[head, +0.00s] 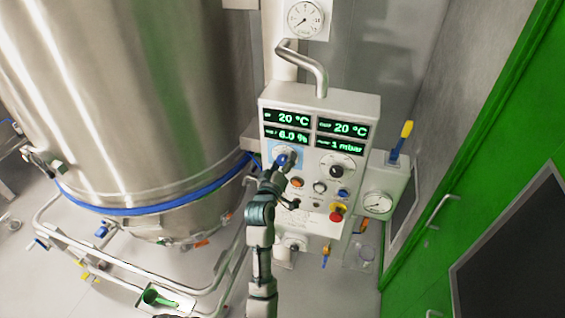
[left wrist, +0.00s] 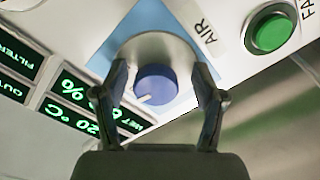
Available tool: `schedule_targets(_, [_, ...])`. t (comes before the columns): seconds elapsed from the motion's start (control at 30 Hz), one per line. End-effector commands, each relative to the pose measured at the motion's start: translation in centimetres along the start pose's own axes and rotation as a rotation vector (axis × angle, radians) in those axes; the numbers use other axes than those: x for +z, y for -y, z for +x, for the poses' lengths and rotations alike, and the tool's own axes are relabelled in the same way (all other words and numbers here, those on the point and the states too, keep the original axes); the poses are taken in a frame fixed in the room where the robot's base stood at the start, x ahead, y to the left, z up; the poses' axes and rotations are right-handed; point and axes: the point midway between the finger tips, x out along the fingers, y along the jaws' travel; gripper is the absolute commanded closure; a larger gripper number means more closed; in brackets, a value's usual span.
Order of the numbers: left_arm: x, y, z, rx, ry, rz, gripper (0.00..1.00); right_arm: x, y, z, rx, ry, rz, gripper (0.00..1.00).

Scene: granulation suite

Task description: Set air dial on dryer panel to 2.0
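The dryer panel (head: 350,103) is a white box with green readouts of 20 °C, 20 °C, what looks like 6.0 % and 1 mbar. The air dial (head: 286,157) is a blue knob on a round metal disc with a light blue backing. In the left wrist view the air dial (left wrist: 156,84) sits beside the label AIR, its white mark toward the lower left; its scale cannot be read. My left gripper (left wrist: 161,92) is open, with one finger on each side of the knob and visible gaps. In the head view my left gripper (head: 277,171) partly covers the dial. My right gripper is out of view.
A green button (left wrist: 270,33) is near the AIR label. A steel vessel (head: 140,100) stands left; a bent pipe handle (head: 305,62) rises above the panel.

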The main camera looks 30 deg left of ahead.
Motion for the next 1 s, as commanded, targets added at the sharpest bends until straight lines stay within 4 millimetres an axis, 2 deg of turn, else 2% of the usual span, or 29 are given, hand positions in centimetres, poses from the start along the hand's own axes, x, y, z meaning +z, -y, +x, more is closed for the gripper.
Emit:
schedule_targets(0.2, [-0.3,-0.2,-0.2,0.004,-0.006,0.001,0.30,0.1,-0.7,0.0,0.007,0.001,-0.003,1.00])
schedule_targets(0.33, [-0.3,-0.2,-1.2,0.004,-0.007,0.000,0.30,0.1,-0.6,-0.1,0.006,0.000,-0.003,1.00])
schedule_targets(0.7, [0.1,0.0,-8.8,0.000,-0.002,0.001,0.30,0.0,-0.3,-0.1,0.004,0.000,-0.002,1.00])
schedule_targets(0.83, [0.2,0.0,-10.6,0.000,-0.001,0.001,0.30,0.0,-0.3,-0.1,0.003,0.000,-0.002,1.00])
schedule_targets(1.0, [0.2,0.0,-11.6,0.000,0.000,0.001,0.30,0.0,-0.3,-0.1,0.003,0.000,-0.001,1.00])
